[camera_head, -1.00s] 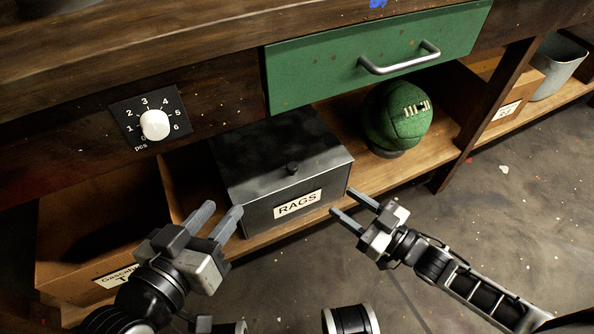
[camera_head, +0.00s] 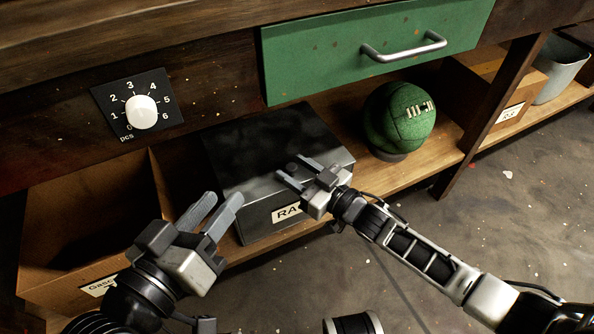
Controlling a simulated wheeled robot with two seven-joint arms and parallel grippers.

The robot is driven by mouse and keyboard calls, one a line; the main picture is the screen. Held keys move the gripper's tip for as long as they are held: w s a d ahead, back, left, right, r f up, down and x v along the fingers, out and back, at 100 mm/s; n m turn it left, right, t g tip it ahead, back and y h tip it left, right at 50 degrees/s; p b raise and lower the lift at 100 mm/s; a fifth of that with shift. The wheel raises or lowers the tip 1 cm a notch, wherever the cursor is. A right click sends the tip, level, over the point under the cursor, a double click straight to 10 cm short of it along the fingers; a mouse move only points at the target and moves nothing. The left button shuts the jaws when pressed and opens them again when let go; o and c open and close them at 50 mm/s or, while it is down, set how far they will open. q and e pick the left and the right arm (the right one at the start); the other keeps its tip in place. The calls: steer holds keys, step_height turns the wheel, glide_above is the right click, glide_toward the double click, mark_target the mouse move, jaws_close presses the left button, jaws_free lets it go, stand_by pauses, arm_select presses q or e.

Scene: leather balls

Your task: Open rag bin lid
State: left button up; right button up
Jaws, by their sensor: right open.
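The rag bin (camera_head: 250,205) is a dark metal box on the lower shelf, with a white label partly hidden by my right gripper. Its lid (camera_head: 262,140) is flat and shut. A small dark knob (camera_head: 292,167) sits near the lid's front edge. My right gripper (camera_head: 290,166) is open over the front of the lid, with its fingertips at the knob, one on each side of it in the picture. Whether they touch it I cannot tell. My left gripper (camera_head: 222,202) is open and empty, in front of the bin's left side.
A cardboard box (camera_head: 90,225) is to the left. A dial panel (camera_head: 137,105) is above it.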

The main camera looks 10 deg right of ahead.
arm_select(q)
steer(key=shift+r, duration=0.1)
